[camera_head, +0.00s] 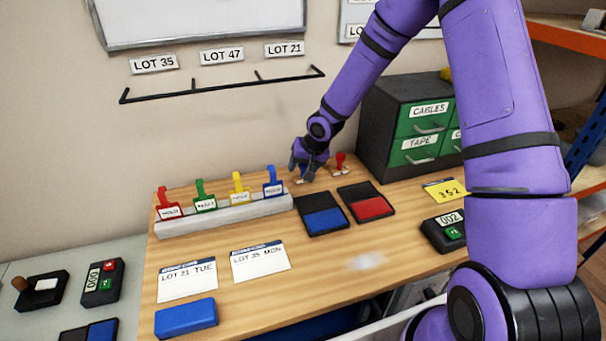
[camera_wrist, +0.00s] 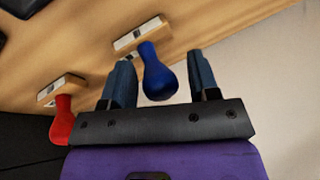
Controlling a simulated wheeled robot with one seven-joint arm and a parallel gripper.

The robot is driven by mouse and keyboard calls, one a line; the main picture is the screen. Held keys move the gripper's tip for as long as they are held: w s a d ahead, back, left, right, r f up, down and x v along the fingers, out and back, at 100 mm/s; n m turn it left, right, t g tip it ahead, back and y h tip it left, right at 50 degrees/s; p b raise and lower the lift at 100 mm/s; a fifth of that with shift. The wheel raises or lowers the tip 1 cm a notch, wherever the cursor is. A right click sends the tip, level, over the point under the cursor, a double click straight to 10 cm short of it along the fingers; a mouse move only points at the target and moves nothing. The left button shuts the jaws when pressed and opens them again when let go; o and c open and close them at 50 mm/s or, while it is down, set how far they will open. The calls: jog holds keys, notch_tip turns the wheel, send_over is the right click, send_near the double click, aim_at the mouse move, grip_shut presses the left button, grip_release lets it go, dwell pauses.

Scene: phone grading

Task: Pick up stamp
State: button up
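A stamp with a blue handle (camera_wrist: 158,72) stands on the wooden table. In the wrist view its handle is between the two fingers of my gripper (camera_wrist: 160,85), with a visible gap on both sides. My gripper is open and holds nothing. In the head view my gripper (camera_head: 306,168) is low over the back of the table and mostly hides this stamp. A second stamp with a red handle (camera_head: 340,162) stands just right of it; it also shows at the left in the wrist view (camera_wrist: 62,120).
A blue ink pad (camera_head: 325,220) and a red ink pad (camera_head: 373,207) lie in front of the stamps. A grey rack (camera_head: 225,216) with several coloured tags stands left. A dark drawer cabinet (camera_head: 378,125) stands close on the right. The wall is behind.

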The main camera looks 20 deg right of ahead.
jog(key=c, duration=0.8)
jog(key=shift+r, duration=0.15)
jog(key=shift+r, duration=0.65)
notch_tip(320, 180, up, 2)
jog(key=shift+s+r, duration=0.1)
jog(key=shift+s, duration=0.05)
jog(key=s, duration=1)
jog(key=s+r, duration=0.1)
jog(key=s, duration=0.4)
jog(key=shift+s+r, duration=0.1)
jog(key=shift+s, duration=0.3)
jog(key=o, duration=0.4)
jog(key=shift+c, duration=1.2)
